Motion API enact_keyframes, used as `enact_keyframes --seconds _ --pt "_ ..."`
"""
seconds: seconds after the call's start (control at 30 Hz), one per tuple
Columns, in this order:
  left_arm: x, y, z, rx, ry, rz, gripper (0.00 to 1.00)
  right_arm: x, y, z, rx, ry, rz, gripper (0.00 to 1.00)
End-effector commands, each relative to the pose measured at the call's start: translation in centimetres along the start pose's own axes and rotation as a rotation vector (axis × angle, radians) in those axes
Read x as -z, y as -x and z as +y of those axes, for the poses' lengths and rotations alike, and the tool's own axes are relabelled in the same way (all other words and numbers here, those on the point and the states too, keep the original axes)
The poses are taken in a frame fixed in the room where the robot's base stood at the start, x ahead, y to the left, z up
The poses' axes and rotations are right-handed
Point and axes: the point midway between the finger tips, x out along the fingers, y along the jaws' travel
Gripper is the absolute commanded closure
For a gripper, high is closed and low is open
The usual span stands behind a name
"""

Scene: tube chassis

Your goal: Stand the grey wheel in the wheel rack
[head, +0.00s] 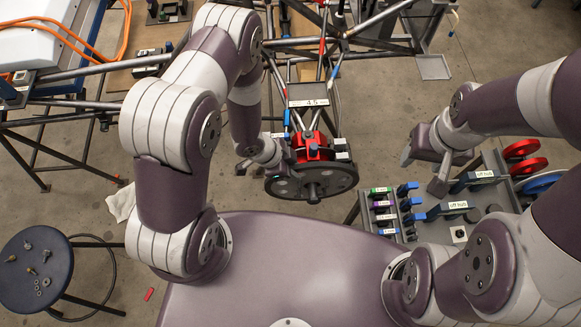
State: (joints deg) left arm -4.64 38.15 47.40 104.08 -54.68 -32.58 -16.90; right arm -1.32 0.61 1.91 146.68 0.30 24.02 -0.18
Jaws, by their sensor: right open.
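A dark grey wheel (340,184) with a central hub is at the front end of the tube chassis (345,40), below a red block. I cannot tell whether it is still fixed there. My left gripper (262,162) is at the wheel's upper left edge; whether its fingers touch or grip it is unclear. Two red wheels (527,165) and a blue wheel (541,183) stand on edge at the right, in what looks like the wheel rack, partly hidden by my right arm. My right gripper (422,172) is open and empty, left of the rack.
A bench at the right holds small blue-handled tools (410,203) and labelled holders. A round dark stool (38,268) with small metal parts stands at the lower left. A white cloth (121,203) lies on the floor. Chassis tubes crowd the top middle.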

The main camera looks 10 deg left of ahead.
Motion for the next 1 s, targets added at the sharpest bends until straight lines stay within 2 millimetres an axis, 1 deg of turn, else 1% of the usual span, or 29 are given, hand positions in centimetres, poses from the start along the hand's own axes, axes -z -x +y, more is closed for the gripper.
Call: enact_keyframes --seconds 0.03,0.07,0.1,0.13,0.63,1.0 --pt "0.0 0.0 0.0 0.000 0.000 0.000 0.72 0.0 0.0 0.0 0.000 0.000 0.000 0.44" --pt "0.0 0.0 0.0 0.000 0.000 0.000 0.79 0.0 0.0 0.0 0.000 0.000 0.000 0.44" --pt "0.0 0.0 0.0 0.000 0.000 0.000 0.92 0.0 0.0 0.0 0.000 0.000 0.000 0.44" --pt "0.0 0.0 0.0 0.000 0.000 0.000 1.00 0.0 0.0 0.0 0.000 0.000 0.000 0.44" --pt "0.2 0.2 0.0 0.001 -0.001 0.002 1.00 0.0 0.4 0.0 0.000 0.000 0.000 0.44" --pt "0.2 0.2 1.7 0.000 -0.001 0.002 1.00 0.0 0.1 0.0 0.000 0.000 0.000 0.44"
